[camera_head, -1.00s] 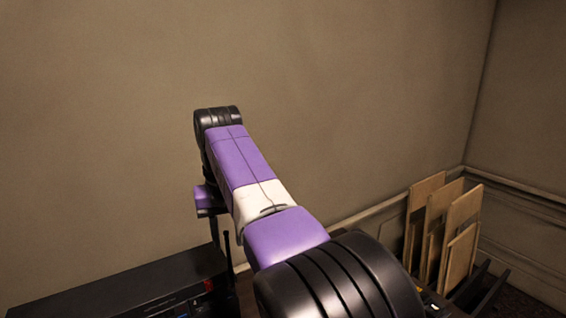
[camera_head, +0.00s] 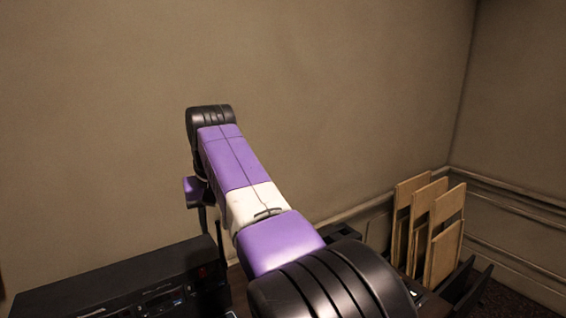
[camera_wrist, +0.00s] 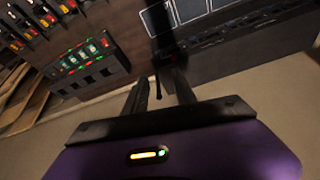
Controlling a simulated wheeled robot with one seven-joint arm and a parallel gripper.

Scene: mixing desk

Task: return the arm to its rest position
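My arm (camera_head: 240,180), purple, white and black, reaches up and away from the lower right in the head view. Its far end bends downward at the black joint, and my gripper is not clearly visible there. In the wrist view my gripper (camera_wrist: 159,84) shows two dark fingers standing apart, with nothing clearly held. A thin dark rod shows in the gap between them; I cannot tell how far beyond the fingers it is.
A black equipment unit (camera_head: 125,283) stands at lower left in the head view. Wooden boards (camera_head: 444,245) stand in a rack near the wall corner at right. A control panel (camera_wrist: 86,58) with lit buttons and dark screens (camera_wrist: 207,38) shows in the wrist view. The wall (camera_head: 330,80) is bare.

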